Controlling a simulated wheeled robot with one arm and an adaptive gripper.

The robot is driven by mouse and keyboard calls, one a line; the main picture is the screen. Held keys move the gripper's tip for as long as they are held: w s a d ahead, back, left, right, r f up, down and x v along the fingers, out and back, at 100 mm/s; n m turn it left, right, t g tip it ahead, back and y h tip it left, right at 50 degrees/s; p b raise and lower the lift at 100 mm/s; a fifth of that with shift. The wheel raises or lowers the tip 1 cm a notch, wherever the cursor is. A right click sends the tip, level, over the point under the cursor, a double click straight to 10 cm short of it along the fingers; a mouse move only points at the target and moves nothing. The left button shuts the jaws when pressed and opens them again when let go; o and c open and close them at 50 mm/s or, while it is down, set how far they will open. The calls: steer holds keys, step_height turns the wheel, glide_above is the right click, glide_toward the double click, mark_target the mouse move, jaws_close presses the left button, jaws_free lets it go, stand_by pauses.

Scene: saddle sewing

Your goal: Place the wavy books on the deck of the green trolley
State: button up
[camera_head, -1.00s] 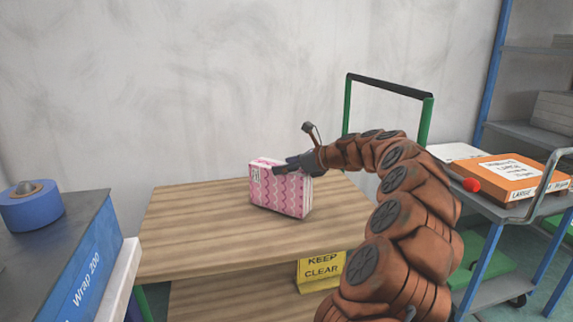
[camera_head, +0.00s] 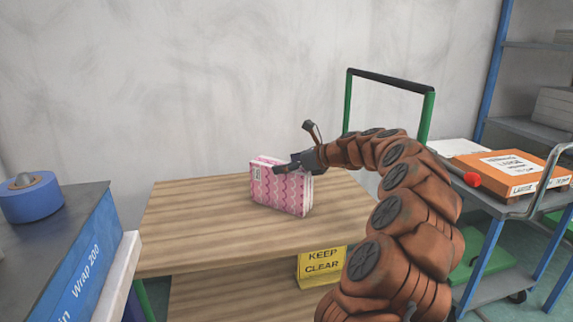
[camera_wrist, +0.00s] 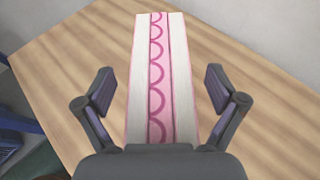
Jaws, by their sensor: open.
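The pink wavy-patterned books (camera_head: 281,190) stand upright on the wooden deck (camera_head: 190,215) of the trolley with the green frame. In the wrist view the books (camera_wrist: 160,75) show a pink scalloped spine with a pale band on each side. My gripper (camera_head: 283,170) is at the top of the books in the head view. In the wrist view my gripper (camera_wrist: 160,88) is open, with one finger on each side of the books and a visible gap on both sides. The fingers hide a little of the books' upper part in the head view.
A yellow "KEEP CLEAR" sign (camera_head: 321,266) is below the deck's front edge. A blue tape roll (camera_head: 31,200) sits on a grey surface at left. At right, a grey cart carries an orange box (camera_head: 505,172). The deck left of the books is clear.

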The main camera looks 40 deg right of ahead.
steer(key=p+v, duration=0.4)
steer(key=v, duration=0.8)
steer(key=shift+p, duration=0.3)
steer(key=s+a+f+n+g+y, duration=0.15)
steer(key=a+n+g, duration=0.4)
steer(key=a, duration=0.85)
steer(key=s+a+f+n+g+y, duration=0.1)
steer(key=a+n+g+y, duration=0.1)
steer(key=a+n, duration=0.95)
steer(key=s+a+f+n+g+h, duration=0.1)
steer(key=s+a+f+n+g, duration=0.15)
steer(key=s+a, duration=0.4)
steer(key=s+a+f+n+g+h, duration=0.2)
steer(key=s+a+f, duration=0.25)
steer(key=a, duration=0.35)
steer(key=s+d+f+n+g+h, duration=0.1)
steer(key=s+n, duration=0.4)
steer(key=s, duration=0.6)
steer(key=s+d+f+n+g+h, duration=0.1)
steer(key=s+f+n+g+h, duration=0.2)
steer(key=s, duration=0.7)
step_height(320, 180, down, 3)
steer(key=shift+s+d+f+n+h, duration=0.15)
steer(key=shift+s+n+h, duration=0.25)
steer(key=shift+n+h, duration=0.55)
